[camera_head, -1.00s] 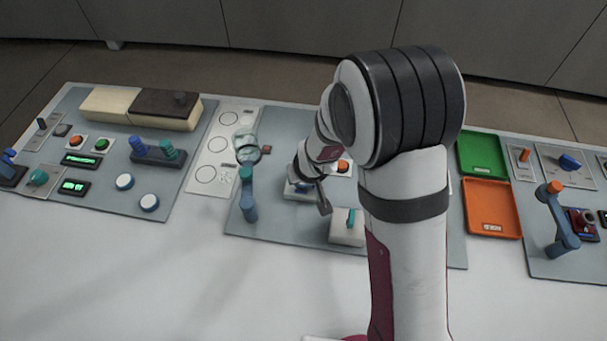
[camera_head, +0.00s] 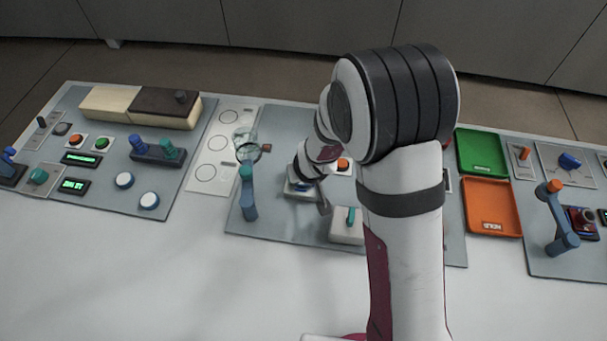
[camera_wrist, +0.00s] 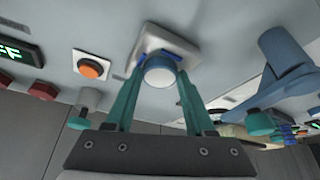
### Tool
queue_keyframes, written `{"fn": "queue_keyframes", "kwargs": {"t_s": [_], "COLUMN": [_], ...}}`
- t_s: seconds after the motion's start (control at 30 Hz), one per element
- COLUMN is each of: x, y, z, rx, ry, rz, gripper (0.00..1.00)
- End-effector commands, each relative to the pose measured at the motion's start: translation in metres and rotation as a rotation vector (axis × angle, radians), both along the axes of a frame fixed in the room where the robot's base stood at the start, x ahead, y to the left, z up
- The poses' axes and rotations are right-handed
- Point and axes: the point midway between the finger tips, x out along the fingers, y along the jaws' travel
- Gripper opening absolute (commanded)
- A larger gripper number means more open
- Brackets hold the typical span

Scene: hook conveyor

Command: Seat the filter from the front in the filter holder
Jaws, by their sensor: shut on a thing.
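In the wrist view, my gripper (camera_wrist: 158,84) has its two teal fingers closed on either side of a round piece with a white face and blue rim (camera_wrist: 160,74), which I take to be the filter. Directly behind it is a white square block with a pale front (camera_wrist: 150,40), which I take to be the filter holder. I cannot tell whether the piece is fully inside the block or only against it. In the head view, my gripper (camera_head: 303,178) is low over the white block (camera_head: 300,194); its fingertips and the filter are hidden there.
A blue lever post (camera_head: 248,195) stands left of my gripper, with a dark ring (camera_head: 250,152) behind it. A white box with a teal lever (camera_head: 346,232) is close on the right. An orange button (camera_wrist: 90,68) is beside the block. Green (camera_head: 481,153) and orange (camera_head: 491,206) trays lie further right.

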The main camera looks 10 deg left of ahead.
Motion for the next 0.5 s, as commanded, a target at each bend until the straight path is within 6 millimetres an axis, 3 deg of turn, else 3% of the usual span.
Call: {"fn": "queue_keyframes", "kwargs": {"t_s": [0.43,0.47,0.5], "x": [0.0,0.0,0.0], "y": [0.0,0.0,0.0], "z": [0.0001,0.0001,0.0001], "rx": [0.0,0.0,0.0], "ry": [0.0,0.0,0.0], "rz": [0.0,0.0,0.0], "gripper": [0.01,0.58,0.65]}}
